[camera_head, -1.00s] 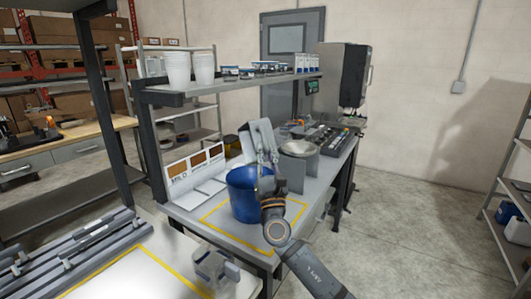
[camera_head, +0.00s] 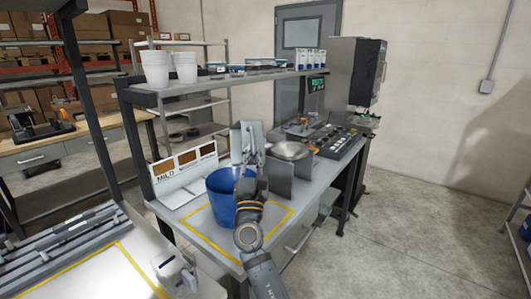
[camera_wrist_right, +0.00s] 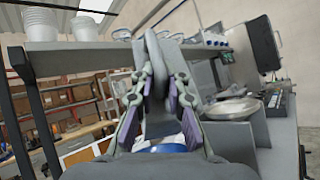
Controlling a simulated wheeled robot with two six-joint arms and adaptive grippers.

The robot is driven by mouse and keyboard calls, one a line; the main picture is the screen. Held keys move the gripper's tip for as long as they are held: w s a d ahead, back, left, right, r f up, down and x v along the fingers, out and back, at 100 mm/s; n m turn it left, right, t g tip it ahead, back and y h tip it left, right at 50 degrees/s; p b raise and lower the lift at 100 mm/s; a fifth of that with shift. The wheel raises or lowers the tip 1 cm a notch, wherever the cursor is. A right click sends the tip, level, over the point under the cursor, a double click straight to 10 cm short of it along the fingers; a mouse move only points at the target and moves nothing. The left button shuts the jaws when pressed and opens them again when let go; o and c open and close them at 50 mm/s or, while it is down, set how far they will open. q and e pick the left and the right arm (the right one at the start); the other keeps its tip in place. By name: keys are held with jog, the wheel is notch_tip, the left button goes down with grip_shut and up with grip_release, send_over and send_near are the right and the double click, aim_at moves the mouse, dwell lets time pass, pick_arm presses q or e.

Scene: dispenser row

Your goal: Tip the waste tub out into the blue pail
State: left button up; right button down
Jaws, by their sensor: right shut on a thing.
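The grey waste tub (camera_head: 243,136) is in my right gripper (camera_head: 250,162), raised above the far side of the blue pail (camera_head: 222,205). In the right wrist view the fingers (camera_wrist_right: 158,95) are shut on a grey part of the tub (camera_wrist_right: 156,55). The tub looks tilted, but its inside is hidden. The blue pail stands upright on the bench inside a yellow outline; a bit of it shows below the fingers in the wrist view (camera_wrist_right: 163,148). My wrist hides its right side. My left gripper is not in view.
A round metal pan (camera_head: 290,150) on a grey stand is just right of the tub. A white sign board (camera_head: 185,170) stands left of the pail. A shelf (camera_head: 225,82) with white cups (camera_head: 155,68) runs above the bench. A clear container (camera_head: 177,275) sits at the near edge.

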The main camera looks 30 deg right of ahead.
jog(key=shift+r+m+g+h+p, duration=0.3)
jog(key=shift+m+p, duration=0.2)
jog(key=shift+p, duration=0.15)
jog(key=shift+d+r+m+g+p, duration=0.1)
jog(key=shift+d+m+g+p, duration=0.4)
jog(key=shift+m+p, duration=0.3)
pick_arm(q)
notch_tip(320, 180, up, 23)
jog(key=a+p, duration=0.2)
jog(key=p, duration=1.7)
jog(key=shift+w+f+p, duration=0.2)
jog(key=shift+p, duration=0.1)
pick_arm(e)
jog(key=s+d+f+m+g+y, duration=0.1)
jog(key=d+f+m+g+y, duration=0.1)
jog(key=d+m+g, duration=0.6)
jog(key=f+m+g, duration=0.1)
jog(key=m, duration=0.5)
jog(key=shift+f+m+g+y, duration=0.3)
jog(key=shift+f+g, duration=0.05)
jog(key=shift+g, duration=0.05)
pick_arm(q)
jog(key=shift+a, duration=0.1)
